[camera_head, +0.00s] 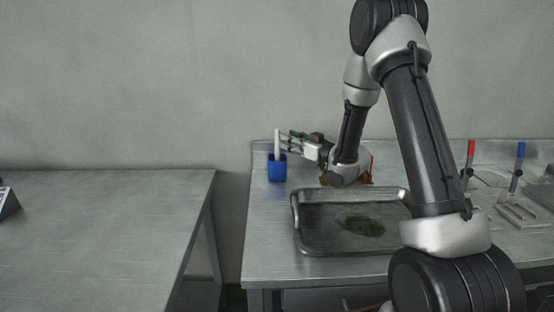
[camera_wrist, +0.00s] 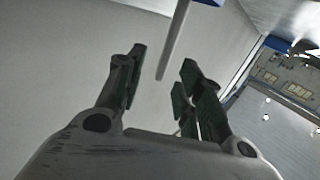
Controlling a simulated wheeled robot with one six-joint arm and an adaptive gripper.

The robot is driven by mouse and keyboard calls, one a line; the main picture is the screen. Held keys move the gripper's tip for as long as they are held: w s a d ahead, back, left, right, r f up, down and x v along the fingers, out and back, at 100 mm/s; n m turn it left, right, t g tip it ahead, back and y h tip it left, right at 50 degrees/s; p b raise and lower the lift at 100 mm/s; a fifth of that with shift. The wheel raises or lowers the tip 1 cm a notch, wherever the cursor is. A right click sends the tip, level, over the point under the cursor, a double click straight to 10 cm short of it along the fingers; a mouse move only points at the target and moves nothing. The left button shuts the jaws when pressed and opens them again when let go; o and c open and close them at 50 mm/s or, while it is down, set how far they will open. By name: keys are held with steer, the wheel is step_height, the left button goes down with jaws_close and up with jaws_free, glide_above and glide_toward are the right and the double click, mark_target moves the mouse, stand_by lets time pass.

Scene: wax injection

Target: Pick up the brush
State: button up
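The brush (camera_head: 277,142) stands upright in a blue cup (camera_head: 277,171) at the left end of the right-hand table, with its pale handle up. My gripper (camera_head: 284,141) reaches in from the right at the height of the handle, above the cup rim. In the wrist view the gripper (camera_wrist: 164,61) is open, with its green-padded fingers apart. The brush handle (camera_wrist: 175,40) runs from the top edge to between the fingertips, with gaps visible on both sides. Part of the blue cup (camera_wrist: 210,2) shows at the top edge. The brush's lower end is hidden in the cup.
A metal tray (camera_head: 300,230) with a dark green patch lies in front of the arm. Red-topped (camera_head: 470,155) and blue-topped (camera_head: 520,160) tools stand on the right. A second table (camera_head: 100,230) is at left, with a gap between the tables.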

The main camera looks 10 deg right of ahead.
mark_target(277, 135)
steer(key=x, duration=0.6)
steer(key=shift+s+a+r, duration=0.1)
steer(key=shift+s+a, duration=0.05)
steer(key=shift+a, duration=0.15)
jaws_close()
